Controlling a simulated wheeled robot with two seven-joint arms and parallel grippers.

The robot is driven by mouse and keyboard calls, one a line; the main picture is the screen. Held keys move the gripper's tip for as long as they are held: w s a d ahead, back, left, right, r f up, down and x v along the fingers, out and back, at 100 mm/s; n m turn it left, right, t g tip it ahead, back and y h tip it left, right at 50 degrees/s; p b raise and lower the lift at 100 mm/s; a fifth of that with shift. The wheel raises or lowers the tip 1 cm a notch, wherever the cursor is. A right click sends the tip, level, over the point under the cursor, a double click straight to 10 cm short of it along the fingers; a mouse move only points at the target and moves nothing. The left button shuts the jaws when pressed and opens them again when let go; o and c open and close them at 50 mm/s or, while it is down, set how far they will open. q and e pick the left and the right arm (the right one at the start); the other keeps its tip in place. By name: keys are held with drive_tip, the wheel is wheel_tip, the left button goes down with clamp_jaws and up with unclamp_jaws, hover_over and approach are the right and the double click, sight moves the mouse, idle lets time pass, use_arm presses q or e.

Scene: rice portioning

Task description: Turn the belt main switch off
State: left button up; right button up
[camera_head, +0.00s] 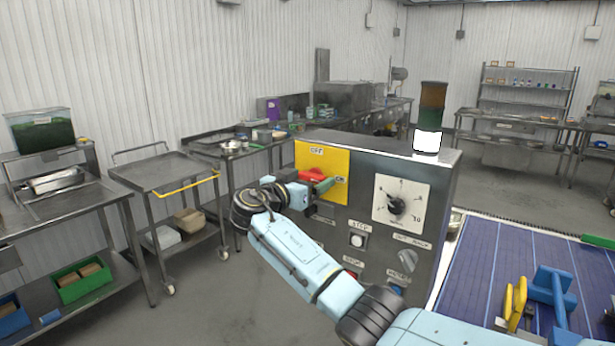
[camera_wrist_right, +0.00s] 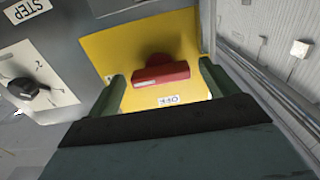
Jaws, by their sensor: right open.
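The belt main switch is a red knob (camera_head: 312,174) on a yellow plate (camera_head: 340,163) at the upper left of the grey control box (camera_head: 425,185). The plate has an OFF label above the knob and an ON label to its right. The knob lies roughly level. In the right wrist view, the red knob (camera_wrist_right: 160,77) sits between the two green fingers of my right gripper (camera_wrist_right: 161,88), with gaps on both sides. The OFF label (camera_wrist_right: 169,101) shows below it there. My right gripper (camera_head: 321,184) is open in front of the plate. My left gripper is not in view.
A black dial (camera_head: 397,206) and a STEP button (camera_head: 357,240) are on the same panel. A signal lamp (camera_head: 428,140) stands on the box. The blue belt (camera_head: 480,265) is at the right. A steel cart (camera_head: 163,172) stands at the left, with open floor before it.

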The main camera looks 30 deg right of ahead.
drive_tip(key=c, duration=1)
